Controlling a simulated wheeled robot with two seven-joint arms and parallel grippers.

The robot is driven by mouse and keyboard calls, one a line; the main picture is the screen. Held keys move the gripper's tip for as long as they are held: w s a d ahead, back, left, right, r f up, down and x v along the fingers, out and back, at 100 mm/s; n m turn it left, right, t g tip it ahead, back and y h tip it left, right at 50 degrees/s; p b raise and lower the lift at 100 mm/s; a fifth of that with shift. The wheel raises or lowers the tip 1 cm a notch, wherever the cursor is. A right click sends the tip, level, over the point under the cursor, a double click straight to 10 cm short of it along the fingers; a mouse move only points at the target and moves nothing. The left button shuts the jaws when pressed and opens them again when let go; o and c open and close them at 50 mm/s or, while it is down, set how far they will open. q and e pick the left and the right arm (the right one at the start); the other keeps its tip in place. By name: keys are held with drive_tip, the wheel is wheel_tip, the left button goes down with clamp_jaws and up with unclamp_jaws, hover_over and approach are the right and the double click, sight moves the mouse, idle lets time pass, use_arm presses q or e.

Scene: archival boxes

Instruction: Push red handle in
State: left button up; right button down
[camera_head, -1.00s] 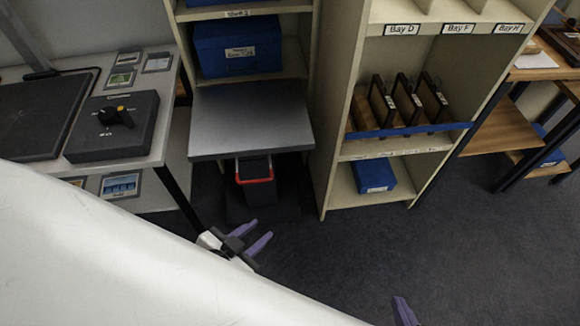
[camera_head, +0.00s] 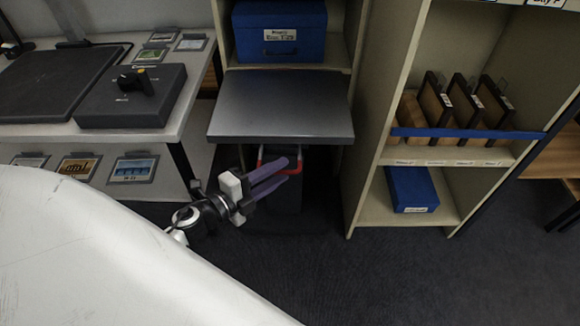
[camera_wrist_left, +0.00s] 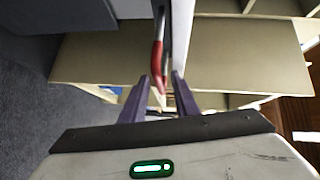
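The red handle (camera_head: 313,167) is a U-shaped bar on a dark unit (camera_head: 291,197) under the grey pull-out shelf. My left gripper (camera_head: 291,166) is in front of it, and its purple fingers hide the middle of the handle. In the left wrist view, the red handle (camera_wrist_left: 157,62) shows between and just beyond the fingertips (camera_wrist_left: 161,77). The fingers stand apart, with a gap on either side of the handle; I cannot tell whether they touch it. My right gripper is not in view.
The grey shelf (camera_head: 280,103) juts out just above the left gripper. A desk (camera_head: 178,136) with a black dial box (camera_head: 132,108) stands to the left. A shelving bay (camera_head: 365,130) with a blue box (camera_head: 410,188) stands to the right. The dark floor (camera_head: 400,280) in front is clear.

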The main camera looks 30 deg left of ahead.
sight(281, 171)
use_arm(q)
drive_tip(key=shift+x, duration=2.3)
drive_tip(key=shift+c, duration=0.5)
drive_tip(key=shift+f, duration=0.1)
clamp_jaws()
